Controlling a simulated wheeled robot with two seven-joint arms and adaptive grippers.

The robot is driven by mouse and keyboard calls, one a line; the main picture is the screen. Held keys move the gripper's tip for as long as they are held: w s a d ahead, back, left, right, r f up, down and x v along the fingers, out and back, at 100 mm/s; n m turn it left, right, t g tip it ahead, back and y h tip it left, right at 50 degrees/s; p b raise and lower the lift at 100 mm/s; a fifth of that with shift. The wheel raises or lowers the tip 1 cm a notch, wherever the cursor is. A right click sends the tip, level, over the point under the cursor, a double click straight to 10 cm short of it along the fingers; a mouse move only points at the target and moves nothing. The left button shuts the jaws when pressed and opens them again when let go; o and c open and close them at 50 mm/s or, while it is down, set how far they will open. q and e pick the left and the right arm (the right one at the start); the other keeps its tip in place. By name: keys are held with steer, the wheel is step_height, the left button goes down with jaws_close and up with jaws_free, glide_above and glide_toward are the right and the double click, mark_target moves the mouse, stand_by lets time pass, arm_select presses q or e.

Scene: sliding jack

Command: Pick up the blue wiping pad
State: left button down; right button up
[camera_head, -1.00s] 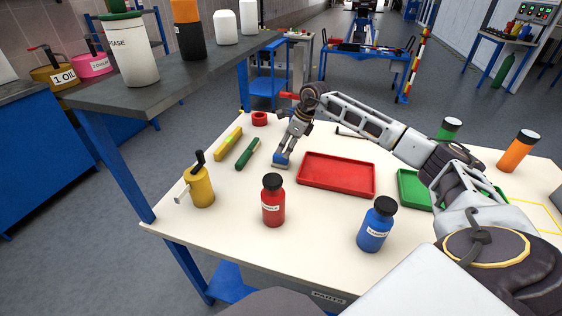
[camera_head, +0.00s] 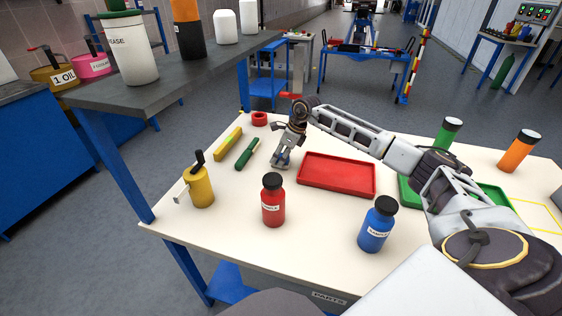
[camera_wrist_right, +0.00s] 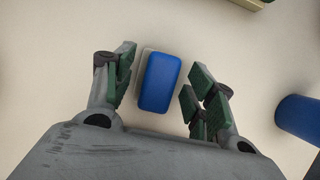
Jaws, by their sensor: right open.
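The blue wiping pad (camera_wrist_right: 160,82) shows in the right wrist view as a rounded blue block with a pale edge along its left side, on the light tabletop. My right gripper (camera_wrist_right: 162,88) is open, with one green-padded finger on each side of the pad. Gaps show between the fingers and the pad. In the head view my right gripper (camera_head: 281,161) points down at the tabletop, left of the red tray, and mostly hides the pad. My left gripper is not in view.
The red tray (camera_head: 336,187) lies just right of the gripper. A green tool (camera_head: 247,153) and a yellow tool (camera_head: 228,143) lie to its left. A red bottle (camera_head: 273,205), a blue bottle (camera_head: 377,225) and a yellow oil can (camera_head: 200,187) stand nearer the front.

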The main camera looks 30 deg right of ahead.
mark_target(281, 155)
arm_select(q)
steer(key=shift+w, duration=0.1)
arm_select(e)
steer(key=shift+c, duration=0.3)
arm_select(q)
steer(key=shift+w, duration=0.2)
arm_select(e)
steer(key=c, duration=1)
steer(key=shift+c, duration=0.2)
